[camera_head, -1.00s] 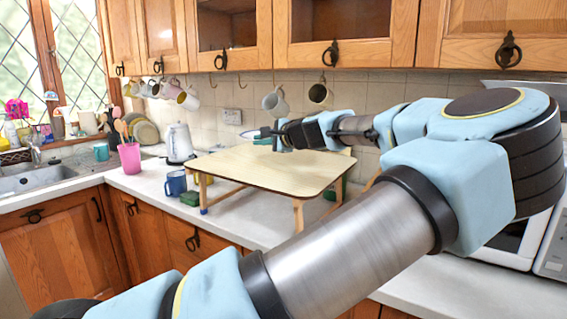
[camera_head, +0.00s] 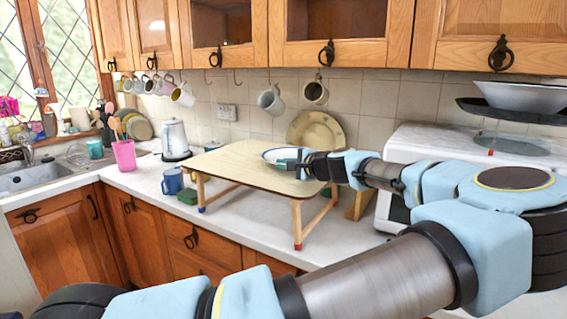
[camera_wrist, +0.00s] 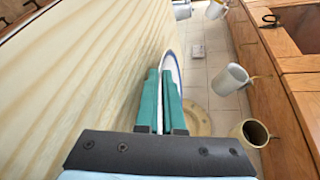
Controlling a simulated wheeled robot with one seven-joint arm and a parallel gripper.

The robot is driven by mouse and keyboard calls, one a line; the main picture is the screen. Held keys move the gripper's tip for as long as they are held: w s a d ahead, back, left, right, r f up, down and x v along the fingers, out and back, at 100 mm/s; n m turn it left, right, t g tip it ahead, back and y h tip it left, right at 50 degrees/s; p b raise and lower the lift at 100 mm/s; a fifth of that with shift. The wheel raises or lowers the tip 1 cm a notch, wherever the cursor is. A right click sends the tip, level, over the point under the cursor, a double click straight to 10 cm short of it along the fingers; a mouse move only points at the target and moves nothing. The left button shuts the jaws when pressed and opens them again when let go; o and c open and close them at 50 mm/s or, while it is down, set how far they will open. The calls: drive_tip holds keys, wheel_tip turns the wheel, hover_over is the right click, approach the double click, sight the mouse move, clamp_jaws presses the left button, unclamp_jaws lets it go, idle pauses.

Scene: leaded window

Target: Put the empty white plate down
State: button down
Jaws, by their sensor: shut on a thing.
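The white plate with a blue rim (camera_head: 275,153) is at the back right part of the small wooden folding table (camera_head: 235,165). It looks roughly level, and I cannot tell whether it touches the tabletop. No food shows on the visible part. My gripper (camera_head: 290,163) reaches in from the right, its fingers at the plate's near right edge. In the wrist view, the plate's rim (camera_wrist: 174,68) shows edge-on between the teal fingers of my gripper (camera_wrist: 162,85), which are shut on it. Fingers hide part of the plate.
A blue mug (camera_head: 172,181) and a green sponge (camera_head: 188,196) sit left of the table. A large beige plate (camera_head: 316,131) leans on the wall behind, below hanging mugs (camera_head: 271,100). A white microwave (camera_head: 420,143) stands right. Most of the tabletop is clear.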

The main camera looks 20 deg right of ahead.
drive_tip(key=shift+f, duration=0.3)
drive_tip(key=c, duration=1.3)
unclamp_jaws()
drive_tip(key=shift+s+d+b, duration=0.15)
drive_tip(key=shift+s+b, duration=0.1)
drive_tip(key=shift+b, duration=0.05)
drive_tip(key=b+v, duration=0.4)
drive_tip(key=v, duration=0.6)
drive_tip(key=shift+s, duration=0.1)
drive_tip(key=shift+s+d+r+b, duration=0.25)
drive_tip(key=shift+s+b, duration=0.1)
drive_tip(key=shift+s, duration=0.2)
